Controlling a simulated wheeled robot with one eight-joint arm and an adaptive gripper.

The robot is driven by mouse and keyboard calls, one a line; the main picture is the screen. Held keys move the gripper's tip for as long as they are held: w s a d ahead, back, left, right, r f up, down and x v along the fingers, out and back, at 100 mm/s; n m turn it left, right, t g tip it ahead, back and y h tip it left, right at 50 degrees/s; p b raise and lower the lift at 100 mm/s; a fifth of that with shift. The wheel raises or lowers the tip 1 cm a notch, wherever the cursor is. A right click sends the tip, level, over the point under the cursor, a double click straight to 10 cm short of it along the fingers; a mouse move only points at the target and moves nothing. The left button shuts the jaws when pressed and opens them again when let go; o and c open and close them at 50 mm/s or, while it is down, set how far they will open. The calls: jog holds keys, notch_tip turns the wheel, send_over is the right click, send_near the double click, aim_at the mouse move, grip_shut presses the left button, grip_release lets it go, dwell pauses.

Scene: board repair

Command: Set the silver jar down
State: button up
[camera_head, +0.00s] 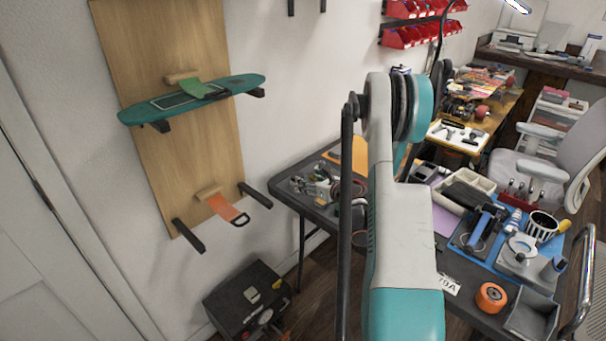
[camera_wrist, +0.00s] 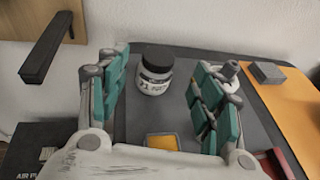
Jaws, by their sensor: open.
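The silver jar (camera_wrist: 156,84), with a black lid and a printed label, stands upright on the dark grey tabletop (camera_wrist: 185,75) in the wrist view. My gripper (camera_wrist: 164,70) is open, with its teal-padded fingers on either side of the jar. A gap shows between the jar and each finger, so it looks untouched. In the head view my arm blocks much of the table, and I cannot make out the jar or my gripper there.
A yellow-topped item (camera_wrist: 162,142) lies nearer than the jar. A small grey nozzle-like part (camera_wrist: 230,68) stands behind the right finger. A grey block (camera_wrist: 266,73) rests on an orange mat (camera_wrist: 292,105). A black wall bracket (camera_wrist: 46,50) juts out at left.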

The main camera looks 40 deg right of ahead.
jog(key=v, duration=0.3)
jog(key=shift+s, duration=0.2)
jog(key=shift+c, duration=0.5)
dwell(0.9)
